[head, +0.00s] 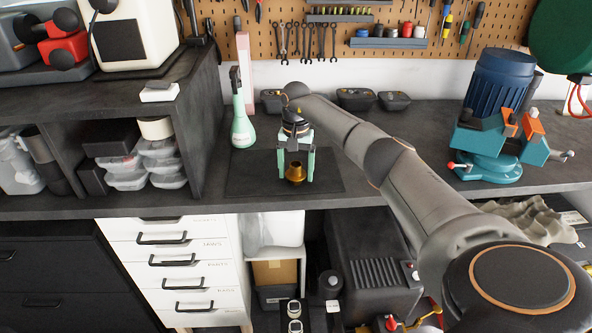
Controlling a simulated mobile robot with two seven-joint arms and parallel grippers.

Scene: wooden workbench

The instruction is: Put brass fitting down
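A small brass fitting (296,173) stands upright on the dark mat (245,181) at the middle of the workbench. My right gripper (296,180) points down over it, with one pale green finger on each side. The fingers look spread wider than the fitting, with narrow dark gaps beside it, so the gripper appears open around it. The fitting's base looks to be at mat level, though contact is hard to tell at this size. My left gripper is not in view.
Small dark bins (356,99) sit behind, by the wall. A blue and teal vise (492,140) stands at the right. A shelf unit (202,130) bounds the left. My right arm crosses above the bench.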

